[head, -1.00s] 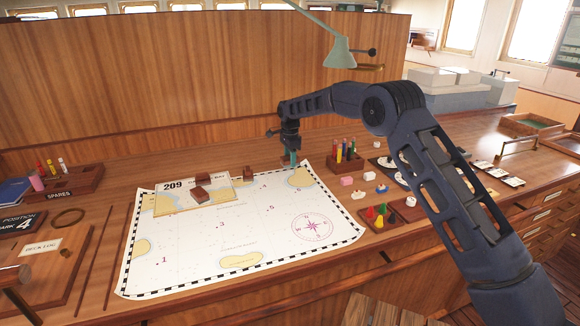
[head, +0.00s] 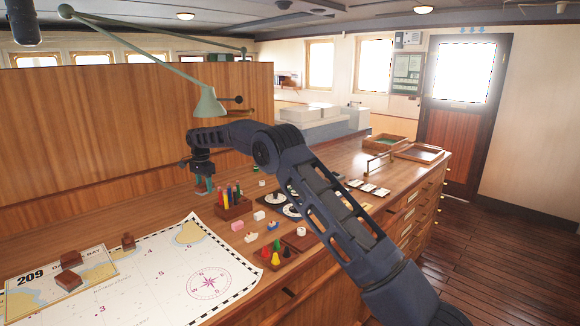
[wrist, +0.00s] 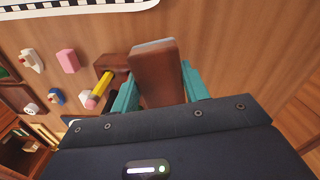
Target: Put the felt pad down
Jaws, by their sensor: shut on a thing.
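My gripper (head: 204,186) is low over the back of the wooden desk, between the chart's far right corner and the pen rack. In the wrist view its teal fingers (wrist: 158,88) are shut on a brown block with a thin grey layer at its far end, which I take to be the felt pad (wrist: 156,72). In the head view the pad is too small to make out. I cannot tell whether it touches the desk.
The pen rack (head: 234,209) stands close to the right of my gripper. The chart (head: 150,285) lies to the front left with brown blocks on it. A green lamp (head: 208,103) hangs above. Bare desk (head: 160,205) shows left of the gripper.

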